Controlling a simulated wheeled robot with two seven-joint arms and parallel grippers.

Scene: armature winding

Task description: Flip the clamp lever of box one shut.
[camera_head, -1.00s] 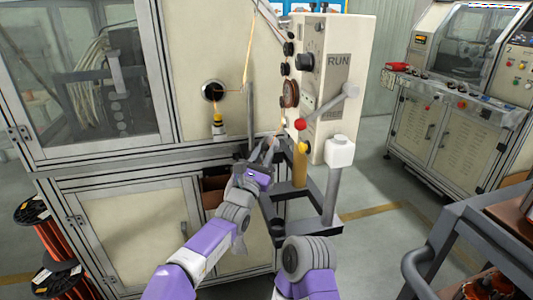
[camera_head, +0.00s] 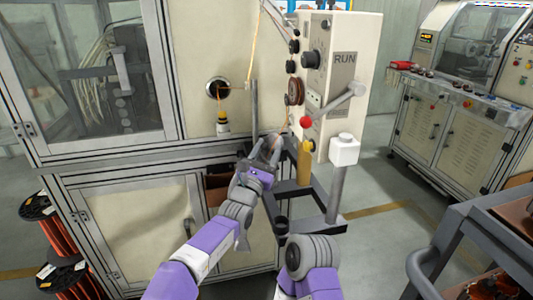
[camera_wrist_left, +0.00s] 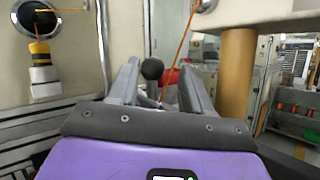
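The lever slants up to the right from the knob. My left gripper (camera_head: 270,145) is below and left of the red knob, in front of the cabinet. In the left wrist view, its fingers (camera_wrist_left: 162,85) are apart. A black ball (camera_wrist_left: 152,68) and a red knob (camera_wrist_left: 170,76) show between or beyond them; I cannot tell whether they touch. Which lever is box one's clamp lever is unclear. My right gripper is out of view.
A dark stand with a yellow post (camera_head: 304,165) is under the box. A wire (camera_head: 252,50) runs down beside a port (camera_head: 216,88) in the cabinet. Wire spools (camera_head: 38,208) stand at left, a cart (camera_head: 470,235) at right. Floor beyond the stand is clear.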

